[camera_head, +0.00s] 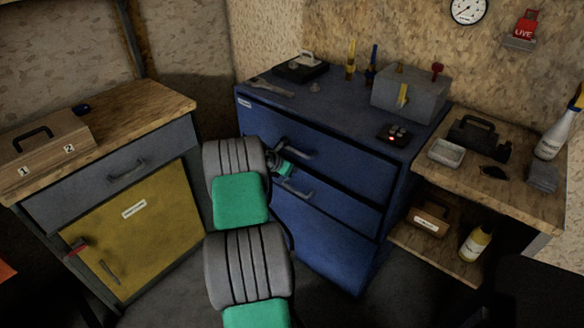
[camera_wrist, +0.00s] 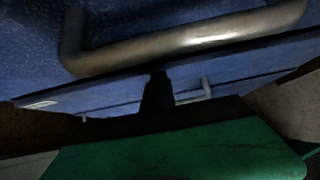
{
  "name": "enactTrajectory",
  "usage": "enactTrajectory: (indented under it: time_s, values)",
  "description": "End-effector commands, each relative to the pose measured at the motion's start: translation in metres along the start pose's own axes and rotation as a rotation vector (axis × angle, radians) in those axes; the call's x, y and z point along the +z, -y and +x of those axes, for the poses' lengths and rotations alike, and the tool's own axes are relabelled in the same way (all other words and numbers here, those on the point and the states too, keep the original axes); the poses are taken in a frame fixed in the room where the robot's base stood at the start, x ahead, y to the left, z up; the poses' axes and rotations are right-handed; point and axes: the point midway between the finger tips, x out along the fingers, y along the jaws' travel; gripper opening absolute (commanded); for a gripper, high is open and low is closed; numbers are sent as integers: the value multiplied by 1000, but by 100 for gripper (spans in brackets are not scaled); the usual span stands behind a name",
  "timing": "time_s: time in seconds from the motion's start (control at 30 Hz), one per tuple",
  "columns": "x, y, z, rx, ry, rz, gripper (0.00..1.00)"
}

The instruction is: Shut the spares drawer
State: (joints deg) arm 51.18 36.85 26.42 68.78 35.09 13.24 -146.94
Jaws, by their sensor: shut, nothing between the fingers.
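The blue drawer cabinet (camera_head: 330,235) stands at the middle right. Its upper drawer handle (camera_head: 290,149) and lower drawer handle (camera_head: 296,189) face me. I cannot read which drawer is the spares drawer, nor tell surely how far any is out. In the wrist view the near metal handle (camera_wrist: 185,42) crosses the top, and a smaller handle (camera_wrist: 206,88) and pale label (camera_wrist: 40,104) show below the drawer edge. My gripper (camera_head: 284,168) is close to the blue fronts between the two handles. Its dark shut fingers (camera_wrist: 157,90) are empty, below the near handle; contact is unclear.
A wooden-topped bench (camera_head: 150,100) with a grey drawer (camera_head: 122,172) and yellow door (camera_head: 130,235) stands left. A toolbox (camera_head: 45,145) sits on it. A grey box (camera_head: 410,95) stands on the cabinet. A side shelf (camera_head: 530,195) with a spray bottle (camera_head: 560,125) is right.

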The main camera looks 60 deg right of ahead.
Motion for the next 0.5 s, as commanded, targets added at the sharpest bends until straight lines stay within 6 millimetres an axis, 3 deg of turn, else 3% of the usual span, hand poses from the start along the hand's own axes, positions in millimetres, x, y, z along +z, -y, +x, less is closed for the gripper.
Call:
enactTrajectory:
  time_s: [0.13, 0.4, 0.5]
  values:
    - [-21, -1, -33, 6, -6, -14, 0]
    - [-24, -3, -102, 10, -4, -11, 0]
    - [-25, -2, -117, 9, -6, -12, 0]
